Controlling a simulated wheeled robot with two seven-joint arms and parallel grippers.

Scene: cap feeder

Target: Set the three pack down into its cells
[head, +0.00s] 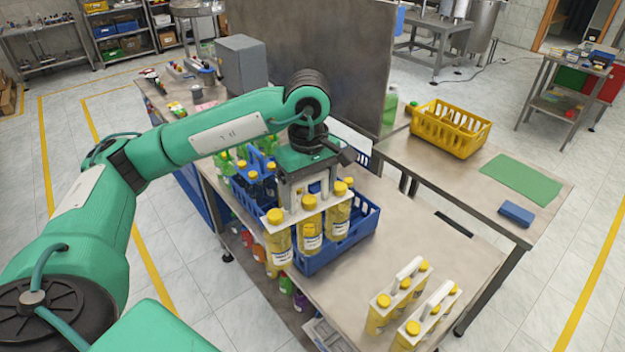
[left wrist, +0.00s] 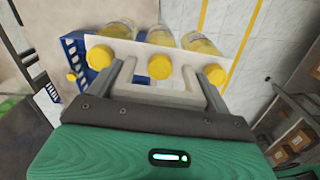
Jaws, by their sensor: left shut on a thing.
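My left gripper (head: 308,188) is shut on the white handle of a three pack (head: 310,228) of yellow bottles with yellow caps. The pack hangs roughly upright in front of the blue crate (head: 331,259) in the head view, covering its left part and most of its cells. I cannot tell the gap between bottle bottoms and crate. In the left wrist view the gripper (left wrist: 160,85) grips the handle, with the pack's caps (left wrist: 160,67) in a row and the crate (left wrist: 73,47) at left. My right gripper is out of view.
Two more yellow packs (head: 381,313) (head: 415,332) stand at the table's front right. A grey panel (head: 320,55) rises at the back. The table (head: 420,235) right of the crate is clear.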

